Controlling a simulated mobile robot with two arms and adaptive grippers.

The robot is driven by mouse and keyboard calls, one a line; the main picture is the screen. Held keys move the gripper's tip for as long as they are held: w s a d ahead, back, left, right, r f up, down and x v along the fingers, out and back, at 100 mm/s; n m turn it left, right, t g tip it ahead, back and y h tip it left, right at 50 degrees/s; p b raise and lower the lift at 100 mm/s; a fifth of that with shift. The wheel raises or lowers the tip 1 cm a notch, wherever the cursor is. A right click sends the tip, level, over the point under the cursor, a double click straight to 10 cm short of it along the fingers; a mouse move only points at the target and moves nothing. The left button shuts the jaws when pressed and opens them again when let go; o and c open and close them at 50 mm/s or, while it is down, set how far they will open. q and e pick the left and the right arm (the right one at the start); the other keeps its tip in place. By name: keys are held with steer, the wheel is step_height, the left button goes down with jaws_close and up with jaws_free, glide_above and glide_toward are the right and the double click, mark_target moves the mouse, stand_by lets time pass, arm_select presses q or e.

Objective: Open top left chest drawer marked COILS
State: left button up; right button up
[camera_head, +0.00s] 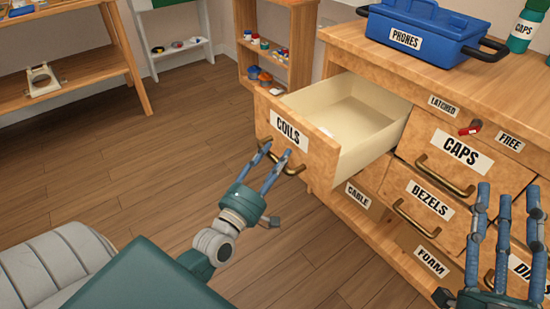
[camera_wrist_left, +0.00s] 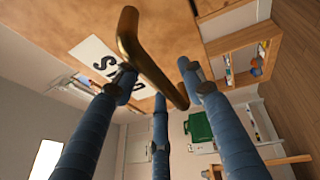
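The COILS drawer (camera_head: 318,165) is the top left one of the wooden chest. It stands pulled far out, and its pale interior (camera_head: 350,112) shows no clear contents. Its brass handle (camera_head: 292,168) is at my left gripper (camera_head: 272,156). In the left wrist view, the handle (camera_wrist_left: 141,58) runs between the spread blue fingers of my left gripper (camera_wrist_left: 156,75). The fingers look open, with gaps around the bar; exact contact is unclear. Part of the COILS label (camera_wrist_left: 105,62) shows behind them. My right gripper (camera_head: 507,200) is open and empty in front of the chest's right drawers.
The CAPS (camera_head: 460,150) and BEZELS (camera_head: 425,203) drawers are shut. A small red latch (camera_head: 470,128) sits above CAPS. A blue PHONES box (camera_head: 420,30) and a green CAPS bottle (camera_head: 524,28) stand on top. The wooden floor (camera_head: 150,170) left of the chest is clear.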

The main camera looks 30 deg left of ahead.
arm_select(q)
steer(key=s+f, duration=0.2)
steer(key=s, duration=0.9)
steer(key=shift+s+d, duration=0.3)
steer(key=shift+s, duration=0.1)
